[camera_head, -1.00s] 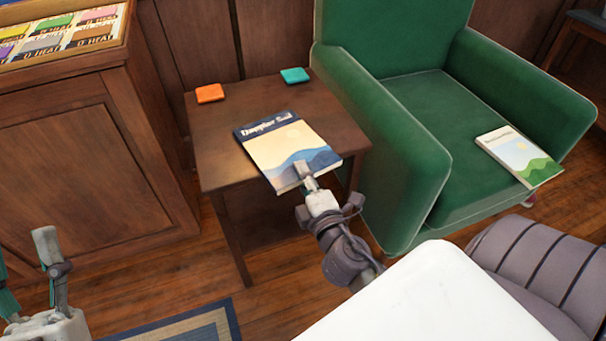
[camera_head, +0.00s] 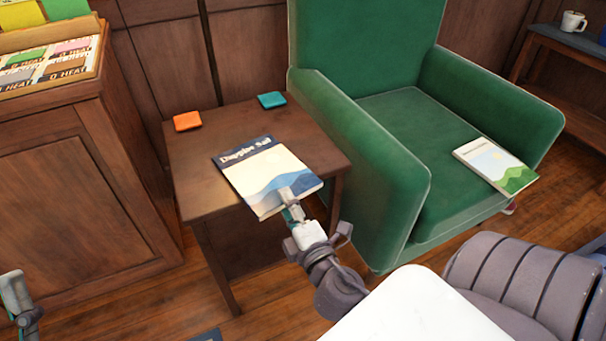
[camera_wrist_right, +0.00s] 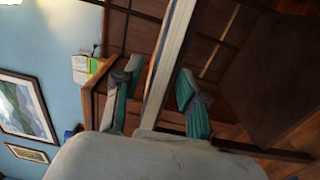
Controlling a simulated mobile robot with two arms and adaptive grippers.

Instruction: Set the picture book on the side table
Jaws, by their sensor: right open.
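The picture book (camera_head: 258,172), with a cream and blue cover and dark blue title band, lies face up on the dark wood side table (camera_head: 190,185). Its near end sticks out past the table's front edge. My right gripper (camera_head: 288,202) is at that near end, one finger above the cover. In the right wrist view the book (camera_wrist_right: 168,65) shows edge-on between the two spread fingers (camera_wrist_right: 158,100), with gaps beside it. My left gripper (camera_head: 18,300) shows only in part at the lower left; its jaw state is unclear.
An orange square (camera_head: 187,121) and a teal square (camera_head: 271,100) lie at the table's back. A green armchair (camera_head: 385,180) stands close on the right, with another book (camera_head: 495,166) on its seat. A wooden cabinet (camera_head: 80,180) stands on the left.

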